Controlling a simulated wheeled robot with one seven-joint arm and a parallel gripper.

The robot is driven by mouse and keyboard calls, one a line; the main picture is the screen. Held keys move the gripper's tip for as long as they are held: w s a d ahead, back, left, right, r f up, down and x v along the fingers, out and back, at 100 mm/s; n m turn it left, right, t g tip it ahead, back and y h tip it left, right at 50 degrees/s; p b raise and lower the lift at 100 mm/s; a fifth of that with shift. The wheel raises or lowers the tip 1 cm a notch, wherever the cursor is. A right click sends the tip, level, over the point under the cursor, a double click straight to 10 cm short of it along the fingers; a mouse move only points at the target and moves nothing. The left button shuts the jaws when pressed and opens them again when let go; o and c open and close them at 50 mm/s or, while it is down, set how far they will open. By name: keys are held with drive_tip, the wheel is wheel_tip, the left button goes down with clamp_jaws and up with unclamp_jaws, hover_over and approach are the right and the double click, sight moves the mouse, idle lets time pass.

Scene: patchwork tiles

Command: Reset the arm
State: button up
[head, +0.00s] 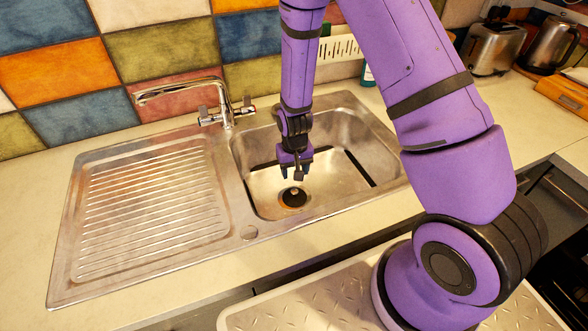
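My purple arm reaches up from the lower right and folds back down over the sink. My gripper (297,172) points down above the basin of the steel sink (250,215), near its drain (293,197). The gripper is small in view and seen partly from behind. Nothing is visibly held below it, but I cannot tell whether its fingers are apart or together.
A faucet (228,112) stands behind the sink, with a ribbed drainboard (150,205) on the left. A white rack (340,47) and a green bottle (368,75) stand behind the arm. A toaster (492,47), kettle (550,45) and wooden block (565,92) are at the right.

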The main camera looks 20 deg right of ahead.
drive_tip(key=shift+r, duration=0.1)
drive_tip(key=s+d+r+t, duration=0.1)
drive_tip(key=s+r, duration=0.1)
drive_tip(key=r, duration=1.2)
drive_tip(key=s+d+r+t, duration=0.1)
drive_tip(key=s+d+r, duration=0.1)
drive_tip(key=r, duration=1.1)
drive_tip(key=s+d+r+n+t, duration=0.1)
drive_tip(key=s+d+r+t, duration=0.2)
drive_tip(key=s+r, duration=1.4)
drive_tip(key=s+d, duration=0.1)
drive_tip(key=s, duration=0.2)
